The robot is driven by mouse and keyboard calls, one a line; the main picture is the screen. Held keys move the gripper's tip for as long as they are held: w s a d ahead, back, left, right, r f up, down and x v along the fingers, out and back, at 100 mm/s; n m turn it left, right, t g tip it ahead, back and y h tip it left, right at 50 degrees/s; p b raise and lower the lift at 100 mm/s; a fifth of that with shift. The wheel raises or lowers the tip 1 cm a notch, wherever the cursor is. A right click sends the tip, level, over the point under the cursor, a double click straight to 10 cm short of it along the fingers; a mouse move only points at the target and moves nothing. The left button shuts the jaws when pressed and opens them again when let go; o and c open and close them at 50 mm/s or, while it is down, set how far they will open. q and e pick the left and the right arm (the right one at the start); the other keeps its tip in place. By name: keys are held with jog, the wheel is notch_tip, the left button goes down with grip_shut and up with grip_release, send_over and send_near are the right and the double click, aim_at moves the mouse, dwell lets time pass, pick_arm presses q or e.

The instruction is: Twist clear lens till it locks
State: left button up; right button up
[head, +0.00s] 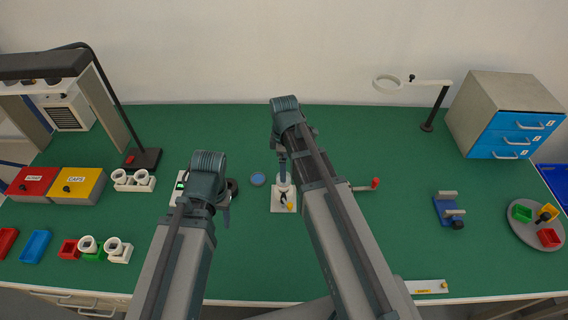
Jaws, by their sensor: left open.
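My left gripper (222,205) is open, low over the table beside a small device with a green display (181,184). My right gripper (284,165) is over a small white fixture (283,207) at the table's middle, and its jaws are too small and covered to read. A pale upright part (285,186) stands on this fixture under the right gripper; I cannot tell whether it is the clear lens. A blue round disc (258,179) lies on the table between the two grippers. No clear lens can be made out for certain.
A red-knobbed handle (375,183) sticks out right of my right arm. Red (33,182) and yellow (77,184) boxes and white ring holders (133,181) stand at left. A blue clamp-like fixture (447,211), round tray (523,232) and drawer cabinet (478,105) are at right. The green mat (400,150) is clear right of centre.

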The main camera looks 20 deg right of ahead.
notch_tip(320, 180, down, 6)
jog(key=b, duration=0.5)
jog(key=shift+f, duration=0.2)
jog(key=c, duration=1.4)
jog(key=shift+m, duration=1.5)
jog(key=m, duration=0.3)
jog(key=o, duration=1.4)
